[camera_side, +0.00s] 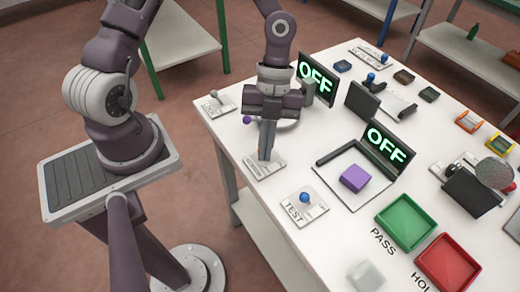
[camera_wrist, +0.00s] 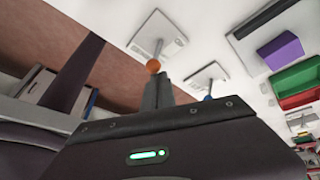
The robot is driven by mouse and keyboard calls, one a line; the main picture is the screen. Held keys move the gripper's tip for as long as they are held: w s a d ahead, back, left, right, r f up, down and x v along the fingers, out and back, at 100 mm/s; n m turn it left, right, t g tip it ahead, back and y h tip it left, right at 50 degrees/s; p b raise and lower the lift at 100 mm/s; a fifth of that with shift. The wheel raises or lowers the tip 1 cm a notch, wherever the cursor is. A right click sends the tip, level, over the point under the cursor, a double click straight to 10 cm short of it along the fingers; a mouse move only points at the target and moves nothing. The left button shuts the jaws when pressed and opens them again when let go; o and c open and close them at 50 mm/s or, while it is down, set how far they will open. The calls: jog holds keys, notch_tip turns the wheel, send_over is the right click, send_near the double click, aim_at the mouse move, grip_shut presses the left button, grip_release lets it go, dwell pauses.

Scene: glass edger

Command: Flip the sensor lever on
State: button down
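In the side view my gripper (camera_side: 265,157) points down over a small white lever plate (camera_side: 260,172) at the table's near left edge; the lever there is hidden behind the fingers. In the wrist view my gripper (camera_wrist: 158,77) has its fingers together, the tips close to an orange lever knob (camera_wrist: 153,66) on a thin stem from a white plate (camera_wrist: 171,34). I cannot tell whether they touch. The label on this plate is not readable, so I cannot confirm which lever is the sensor one. Two displays, at the back (camera_side: 314,75) and front (camera_side: 387,146), read OFF.
A blue-knobbed lever (camera_side: 304,197) marked TEST stands to the right; it also shows in the wrist view (camera_wrist: 207,98). A grey-knobbed lever (camera_side: 214,94) stands at the left corner. A purple block (camera_side: 355,178), green tray (camera_side: 406,222) and red tray (camera_side: 448,262) lie farther right.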

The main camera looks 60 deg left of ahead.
jog(key=w+g, duration=0.2)
jog(key=shift+g, duration=0.4)
jog(key=w+g, duration=0.1)
jog(key=g, duration=0.1)
jog(key=shift+w+n+g, duration=0.3)
jog(key=shift+w+n, duration=0.05)
jog(key=shift+n, duration=0.05)
jog(key=shift+s, duration=0.1)
jog(key=shift+s+f, duration=0.35)
jog(key=shift+s, duration=0.35)
